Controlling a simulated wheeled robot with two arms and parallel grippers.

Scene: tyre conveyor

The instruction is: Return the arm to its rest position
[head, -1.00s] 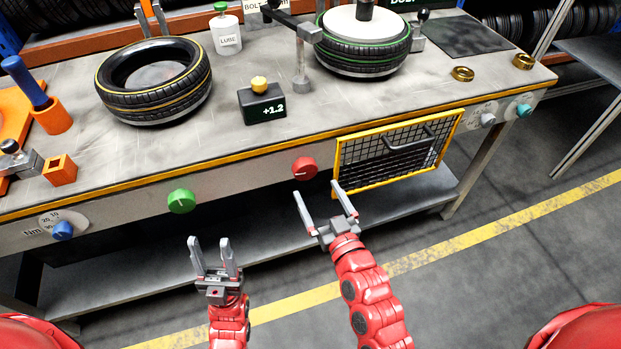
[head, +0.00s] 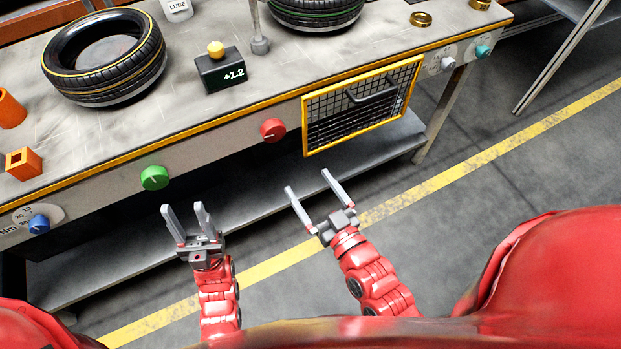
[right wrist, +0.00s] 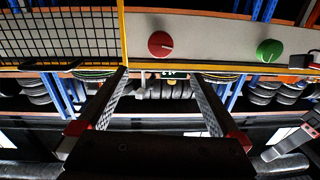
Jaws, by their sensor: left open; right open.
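My right gripper (head: 305,195) is open and empty, in front of the bench, below the yellow-framed mesh guard (head: 362,106) and the red knob (head: 273,130). My left gripper (head: 184,216) is open and empty, in front of the bench below the green knob (head: 155,177). Neither gripper touches anything. In the right wrist view the two fingers of the right gripper (right wrist: 163,78) stand apart with nothing between them. The red knob (right wrist: 161,44), the green knob (right wrist: 269,50) and part of the mesh guard (right wrist: 65,38) show beyond them.
The workbench (head: 196,115) carries a yellow-striped tyre (head: 104,57), a small box marked +1.2 (head: 221,70), a green-striped tyre (head: 315,10) and brass rings. A lower shelf (head: 255,200) runs under it. The floor in front, with a yellow line (head: 440,182), is clear.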

